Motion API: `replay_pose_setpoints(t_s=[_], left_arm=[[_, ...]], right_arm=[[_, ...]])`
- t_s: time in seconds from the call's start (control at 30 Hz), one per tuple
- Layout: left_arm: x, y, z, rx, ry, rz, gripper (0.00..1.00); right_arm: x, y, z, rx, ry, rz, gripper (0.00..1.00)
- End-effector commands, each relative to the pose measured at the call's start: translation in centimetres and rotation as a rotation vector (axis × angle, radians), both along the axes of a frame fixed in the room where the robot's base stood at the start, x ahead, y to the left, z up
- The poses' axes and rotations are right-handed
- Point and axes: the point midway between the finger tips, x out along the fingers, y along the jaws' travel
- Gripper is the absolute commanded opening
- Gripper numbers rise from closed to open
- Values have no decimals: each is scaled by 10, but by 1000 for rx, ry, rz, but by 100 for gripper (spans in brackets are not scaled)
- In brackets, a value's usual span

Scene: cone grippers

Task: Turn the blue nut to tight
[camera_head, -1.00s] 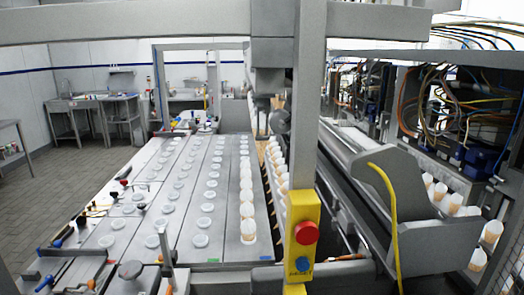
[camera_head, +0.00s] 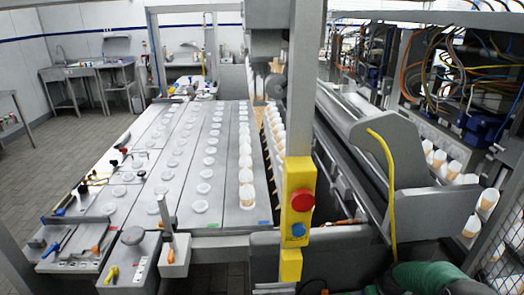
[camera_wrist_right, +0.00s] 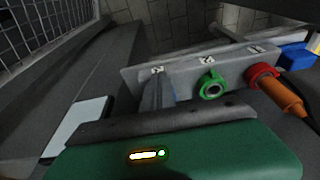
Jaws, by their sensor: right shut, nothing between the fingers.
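The right wrist view shows a grey bracket with several small labels. A green ring (camera_wrist_right: 212,85) and a red ring (camera_wrist_right: 262,75) sit on it. A blue block-like part (camera_wrist_right: 296,57) lies at the far right; I cannot tell whether it is the blue nut. My right gripper (camera_wrist_right: 158,88) appears as a narrow grey shape in front of the bracket's left part, beyond a green housing. It is shut and empty, apart from the blue part. In the head view only my green right arm shows, at the bottom right. My left gripper is not in view.
An orange handle (camera_wrist_right: 285,97) extends from the red ring. A pale block (camera_wrist_right: 82,122) lies at the left. In the head view, a yellow box with a red button (camera_head: 302,201) and a blue button (camera_head: 299,229) stands on a post. A yellow cable (camera_head: 388,190) hangs right.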

Motion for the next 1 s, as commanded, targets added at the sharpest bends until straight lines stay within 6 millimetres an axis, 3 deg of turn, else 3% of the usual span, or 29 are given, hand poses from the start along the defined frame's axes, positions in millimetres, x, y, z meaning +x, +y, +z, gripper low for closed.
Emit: replay_pose_setpoints(t_s=[1.0], left_arm=[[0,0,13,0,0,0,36]], right_arm=[[2,13,7,-4,-14,-2,0]])
